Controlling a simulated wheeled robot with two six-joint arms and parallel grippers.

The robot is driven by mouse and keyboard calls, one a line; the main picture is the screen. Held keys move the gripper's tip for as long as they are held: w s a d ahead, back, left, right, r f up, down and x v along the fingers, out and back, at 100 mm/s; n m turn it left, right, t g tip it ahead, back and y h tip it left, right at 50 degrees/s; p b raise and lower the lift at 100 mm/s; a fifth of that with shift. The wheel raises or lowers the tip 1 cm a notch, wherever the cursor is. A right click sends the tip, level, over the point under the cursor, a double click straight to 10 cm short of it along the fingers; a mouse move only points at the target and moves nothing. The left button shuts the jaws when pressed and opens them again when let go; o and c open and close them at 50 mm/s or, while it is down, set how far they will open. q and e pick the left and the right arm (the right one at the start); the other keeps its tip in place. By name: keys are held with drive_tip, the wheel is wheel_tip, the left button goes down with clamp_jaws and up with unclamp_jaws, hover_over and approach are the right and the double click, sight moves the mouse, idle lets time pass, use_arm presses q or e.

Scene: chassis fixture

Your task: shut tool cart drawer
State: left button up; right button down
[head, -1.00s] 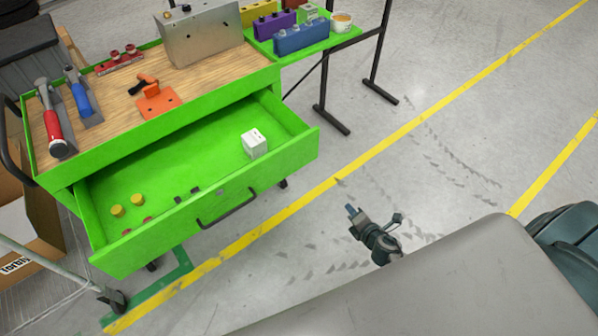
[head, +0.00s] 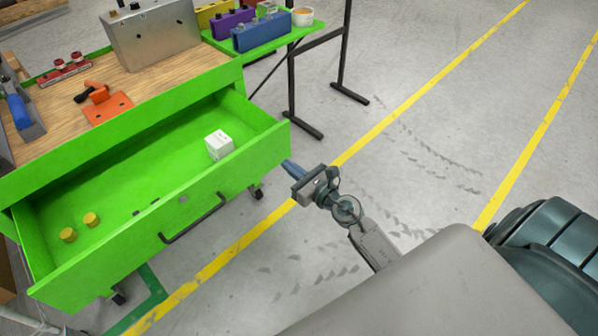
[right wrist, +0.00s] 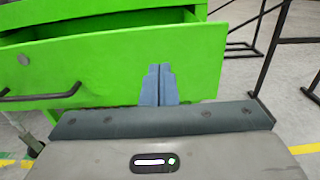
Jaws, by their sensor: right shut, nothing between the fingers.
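The green tool cart (head: 120,118) stands at the left in the head view. Its drawer (head: 110,251) is pulled out and open, with a dark bar handle (head: 193,219) on its front. The drawer holds a white cube (head: 219,145) and two yellow round pieces (head: 68,235). My right gripper (head: 288,165) is shut and empty, near the right end of the drawer front. In the right wrist view its shut fingers (right wrist: 158,86) overlap the right part of the drawer front (right wrist: 105,75), right of the handle (right wrist: 40,94). I cannot tell whether they touch it. My left gripper is not in view.
The cart top carries a metal box (head: 152,35), an orange part (head: 107,108) and tools. A green side shelf with blue (head: 262,32) and purple blocks is behind, by a black stand (head: 340,50). The floor right of the cart is clear.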

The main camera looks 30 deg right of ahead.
sight(262, 146)
drive_tip(key=x, duration=0.7)
drive_tip(key=shift+w, duration=0.25)
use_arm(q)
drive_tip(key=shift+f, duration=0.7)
use_arm(e)
drive_tip(key=shift+w+a, duration=0.2)
drive_tip(key=shift+w, duration=0.3)
